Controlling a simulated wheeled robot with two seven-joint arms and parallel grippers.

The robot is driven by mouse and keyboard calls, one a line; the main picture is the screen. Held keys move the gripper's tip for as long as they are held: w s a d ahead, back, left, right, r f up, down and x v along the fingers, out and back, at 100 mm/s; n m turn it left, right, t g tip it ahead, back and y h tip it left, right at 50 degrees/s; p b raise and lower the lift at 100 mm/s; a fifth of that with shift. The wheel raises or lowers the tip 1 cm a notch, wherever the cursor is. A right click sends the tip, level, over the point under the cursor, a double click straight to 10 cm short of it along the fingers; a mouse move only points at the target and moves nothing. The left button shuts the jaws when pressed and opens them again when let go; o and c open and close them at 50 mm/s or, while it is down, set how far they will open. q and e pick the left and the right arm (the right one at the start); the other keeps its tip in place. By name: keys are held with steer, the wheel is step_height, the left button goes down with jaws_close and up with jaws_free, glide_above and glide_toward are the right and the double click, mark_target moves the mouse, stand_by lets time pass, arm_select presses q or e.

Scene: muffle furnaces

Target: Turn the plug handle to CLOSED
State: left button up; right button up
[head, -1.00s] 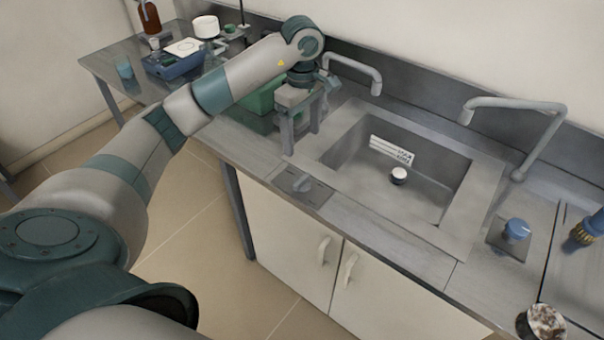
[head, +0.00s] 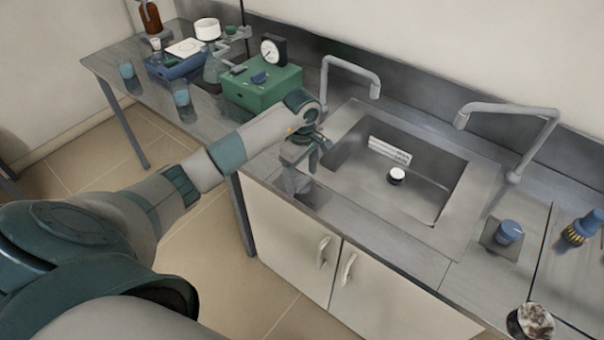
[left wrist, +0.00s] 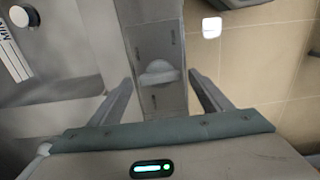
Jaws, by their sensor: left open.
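The plug handle (left wrist: 160,73) is a small grey knob on a narrow screwed metal plate (left wrist: 155,40). The plate (head: 318,197) sits on the counter strip in front of the sink's left corner. My left gripper (head: 301,178) is open and points down over it. In the left wrist view the handle lies between the open fingers (left wrist: 161,80), with gaps on both sides. In the head view my gripper hides most of the handle, and I cannot read a CLOSED mark. My right gripper is not in view.
The sink basin (head: 420,203) holds a white-topped drain plug (head: 396,175) and a marked label strip (head: 390,150). Taps (head: 350,66) (head: 510,108) stand behind. A green box (head: 262,90) with a gauge (head: 273,50) is at left. A blue knob (head: 509,232) is at right.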

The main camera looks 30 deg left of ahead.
arm_select(q)
steer(key=shift+f, duration=0.35)
steer(key=c, duration=1)
steer(key=shift+c, duration=0.2)
